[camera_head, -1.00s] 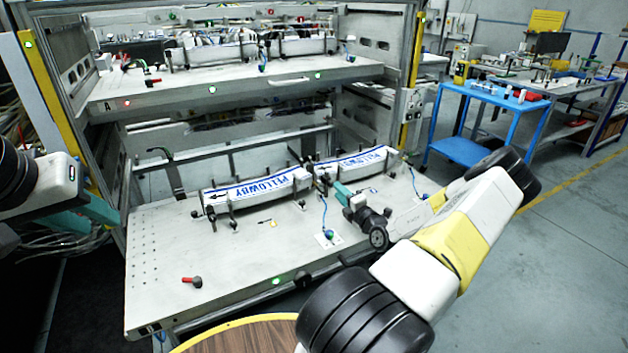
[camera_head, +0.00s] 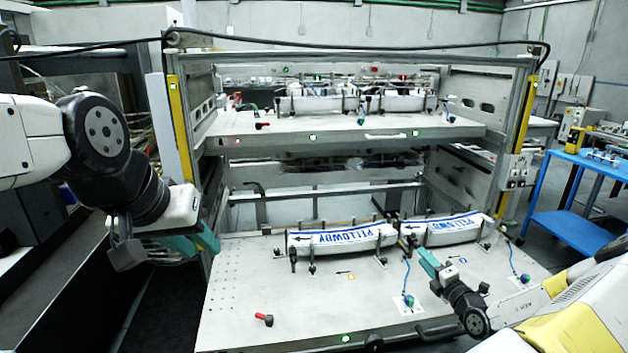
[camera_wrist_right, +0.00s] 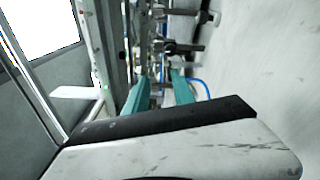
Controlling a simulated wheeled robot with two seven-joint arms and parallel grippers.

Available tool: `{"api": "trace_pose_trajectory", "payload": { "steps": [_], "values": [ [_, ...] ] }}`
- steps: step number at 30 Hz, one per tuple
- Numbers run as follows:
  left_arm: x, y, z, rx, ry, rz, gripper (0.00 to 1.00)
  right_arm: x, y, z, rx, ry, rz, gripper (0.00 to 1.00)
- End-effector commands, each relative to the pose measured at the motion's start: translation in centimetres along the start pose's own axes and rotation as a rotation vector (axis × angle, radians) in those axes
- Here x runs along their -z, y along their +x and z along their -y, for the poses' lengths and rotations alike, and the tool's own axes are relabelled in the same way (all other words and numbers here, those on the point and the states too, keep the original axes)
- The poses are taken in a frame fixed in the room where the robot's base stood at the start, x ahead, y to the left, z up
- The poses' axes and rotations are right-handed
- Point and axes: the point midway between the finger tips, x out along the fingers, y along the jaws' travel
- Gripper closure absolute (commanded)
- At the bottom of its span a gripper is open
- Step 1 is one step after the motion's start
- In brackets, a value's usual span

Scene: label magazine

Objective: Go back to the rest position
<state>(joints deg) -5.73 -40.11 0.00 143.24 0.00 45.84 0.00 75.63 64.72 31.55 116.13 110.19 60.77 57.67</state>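Two white label stacks with blue "PILLOWBY" print lie in holders on the lower shelf: the left stack (camera_head: 342,239) and the right stack (camera_head: 447,229). My right gripper (camera_head: 424,253) is low over the lower shelf, in front of the gap between the stacks. In the right wrist view its teal fingers (camera_wrist_right: 160,85) stand apart, with no held thing clear between them. My left gripper (camera_head: 208,238) hangs at the left edge of the rack, away from the stacks. Its teal fingers are seen side-on, so their opening is unclear.
The lower shelf (camera_head: 235,295) has a red-handled pin (camera_head: 264,319) and blue cabled fittings. The upper shelf (camera_head: 345,131) carries more holders. Yellow-striped posts (camera_head: 180,125) flank the rack. A blue cart (camera_head: 570,228) stands at the right. The shelf's front left is mostly clear.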

Motion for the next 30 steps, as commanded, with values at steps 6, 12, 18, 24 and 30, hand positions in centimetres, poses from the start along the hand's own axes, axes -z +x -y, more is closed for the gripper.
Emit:
{"api": "trace_pose_trajectory", "payload": {
  "steps": [6,12,18,24,30],
  "values": [
    [0.0,0.0,0.0,0.000,0.000,0.000,0.69,9.1,2.4,-10.8,-0.158,-0.517,-0.421,0.70],
    [0.0,0.0,0.0,0.000,0.000,0.000,0.69,17.7,0.1,-18.8,-0.383,-1.045,-0.788,0.70],
    [0.0,0.0,0.0,0.000,0.000,0.000,0.69,23.2,-4.8,-24.4,-0.660,-1.569,-1.079,0.70],
    [0.0,0.0,0.0,0.000,0.000,0.000,0.69,25.4,-10.5,-28.5,-0.973,-2.087,-1.284,0.70],
    [0.0,0.0,0.0,0.000,0.000,0.000,0.69,25.1,-15.8,-32.0,1.236,2.469,1.315,0.70]
  ]
}}
